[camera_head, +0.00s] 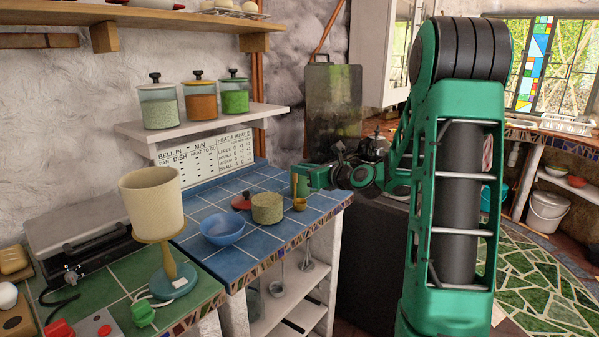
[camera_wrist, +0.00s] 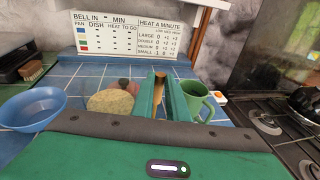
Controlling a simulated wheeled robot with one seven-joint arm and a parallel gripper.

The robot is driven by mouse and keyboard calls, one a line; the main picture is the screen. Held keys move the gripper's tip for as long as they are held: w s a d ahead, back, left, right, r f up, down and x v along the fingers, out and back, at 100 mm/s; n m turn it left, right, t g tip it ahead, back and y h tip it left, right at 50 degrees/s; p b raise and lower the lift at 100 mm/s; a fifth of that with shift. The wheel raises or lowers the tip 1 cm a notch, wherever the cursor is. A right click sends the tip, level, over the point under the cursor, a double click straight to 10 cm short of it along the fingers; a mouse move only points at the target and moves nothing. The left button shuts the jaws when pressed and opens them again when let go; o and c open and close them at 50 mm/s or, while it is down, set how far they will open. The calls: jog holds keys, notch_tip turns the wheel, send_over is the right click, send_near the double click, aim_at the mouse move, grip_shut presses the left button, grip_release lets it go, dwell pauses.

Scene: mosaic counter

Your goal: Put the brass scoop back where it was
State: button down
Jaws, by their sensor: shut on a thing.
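In the wrist view the scoop's handle (camera_wrist: 159,104) shows between the two green fingers (camera_wrist: 163,98). The pot (camera_wrist: 110,104) is left of the fingers there, with a red lid (camera_head: 242,202) lying behind it.
A green mug (camera_wrist: 197,100) stands close right of the fingers in the wrist view. A blue bowl (camera_head: 222,231) is at the counter's front left. Three filled jars (camera_head: 199,99) stand on the shelf above. A dark hob (camera_wrist: 278,122) is at the right.

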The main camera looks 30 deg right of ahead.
jog(key=c, duration=1.7)
grip_release()
jog(key=shift+c, duration=0.2)
jog(key=v, duration=1.2)
jog(key=s+a+f+n+g, duration=0.75)
jog(key=f+n, duration=0.25)
jog(key=n, duration=0.4)
jog(key=s+a+f+n+g+h, duration=0.1)
jog(key=s+n+g, duration=0.7)
jog(key=s, duration=1.7)
jog(key=n+h, duration=0.1)
jog(key=n, duration=0.5)
jog(key=shift+f, duration=0.3)
